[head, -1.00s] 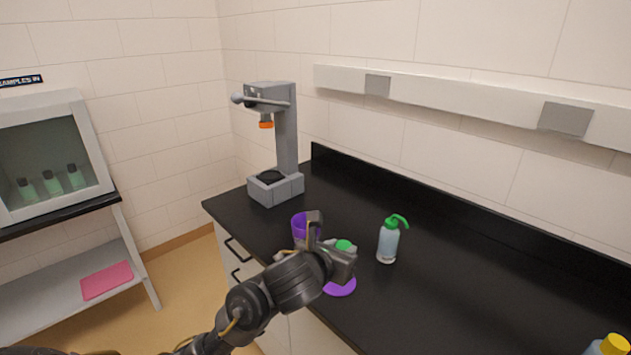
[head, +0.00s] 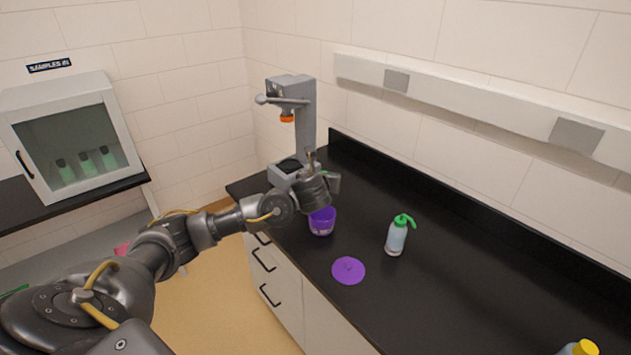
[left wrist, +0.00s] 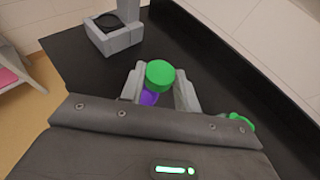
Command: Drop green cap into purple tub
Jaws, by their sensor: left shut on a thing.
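The green cap (left wrist: 160,74) is held between the fingers of my left gripper (left wrist: 160,88) in the left wrist view. In the head view the left gripper (head: 326,178) is above the purple tub (head: 322,222), and the cap is hidden by the gripper. The tub stands upright on the black bench, its upper part partly covered by my gripper. In the left wrist view a strip of purple (left wrist: 148,98) shows just below the cap. My right gripper is not in view.
A flat purple disc (head: 348,270) lies on the black bench (head: 440,285). A bottle with a green spout (head: 396,238) stands right of the tub. A yellow-capped bottle (head: 583,348) is at the lower right.

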